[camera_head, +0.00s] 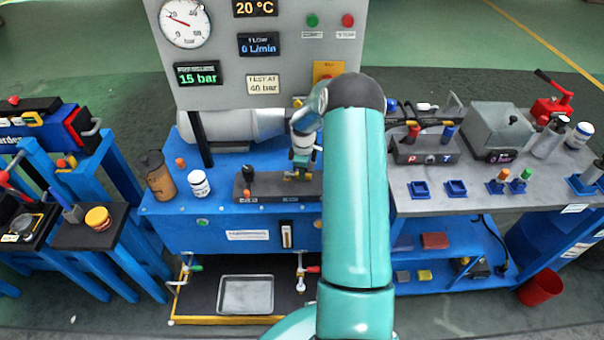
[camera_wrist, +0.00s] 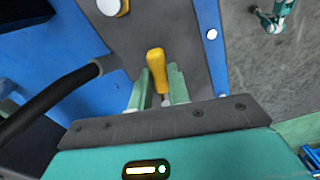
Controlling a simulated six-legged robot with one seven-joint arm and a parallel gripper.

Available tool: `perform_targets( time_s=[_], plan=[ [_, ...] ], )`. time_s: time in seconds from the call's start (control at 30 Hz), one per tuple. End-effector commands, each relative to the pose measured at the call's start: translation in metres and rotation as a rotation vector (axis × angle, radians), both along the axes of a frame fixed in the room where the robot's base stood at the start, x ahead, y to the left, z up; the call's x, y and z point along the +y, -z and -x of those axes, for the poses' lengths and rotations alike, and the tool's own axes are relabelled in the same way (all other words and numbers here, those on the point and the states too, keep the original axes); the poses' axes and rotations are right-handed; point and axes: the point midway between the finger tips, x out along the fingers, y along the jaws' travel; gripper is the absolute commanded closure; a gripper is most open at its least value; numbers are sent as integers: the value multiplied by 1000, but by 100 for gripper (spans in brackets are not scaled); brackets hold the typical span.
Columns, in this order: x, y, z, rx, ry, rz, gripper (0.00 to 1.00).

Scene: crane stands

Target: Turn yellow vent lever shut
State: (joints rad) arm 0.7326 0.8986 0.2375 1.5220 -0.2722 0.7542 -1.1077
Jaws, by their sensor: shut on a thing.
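The yellow vent lever (camera_wrist: 156,58) shows in the wrist view. It stands between the two pale green fingers of my gripper (camera_wrist: 160,72), over a dark grey plate (camera_wrist: 170,25). My gripper is shut on the lever, and the lever's upper end shows beyond the fingertips. In the head view my gripper (camera_head: 302,165) is at the dark plate on the blue bench (camera_head: 220,215). My arm covers part of that area, and I cannot make out the lever's angle there.
A black-knobbed fitting (camera_head: 248,176) stands left of my gripper on the plate. A white jar (camera_head: 199,184) and a brown bottle (camera_head: 157,175) stand at the bench's left. The gauge panel (camera_head: 225,60) rises behind. In the wrist view a black hose (camera_wrist: 50,105) runs close on the left.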

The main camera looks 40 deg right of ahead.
Motion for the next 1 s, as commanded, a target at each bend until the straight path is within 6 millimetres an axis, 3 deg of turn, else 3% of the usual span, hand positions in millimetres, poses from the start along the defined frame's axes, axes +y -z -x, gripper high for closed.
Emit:
perform_targets(
  time_s=[0.7, 0.73, 0.8, 1.0],
  plan=[
    [-4, -1, -4, -1, -82, 1, 100],
    [-4, -1, -4, -1, -82, 1, 76],
    [-4, -1, -4, -1, -82, 1, 63],
    [-4, 0, -3, -1, -82, 1, 60]
  ],
)
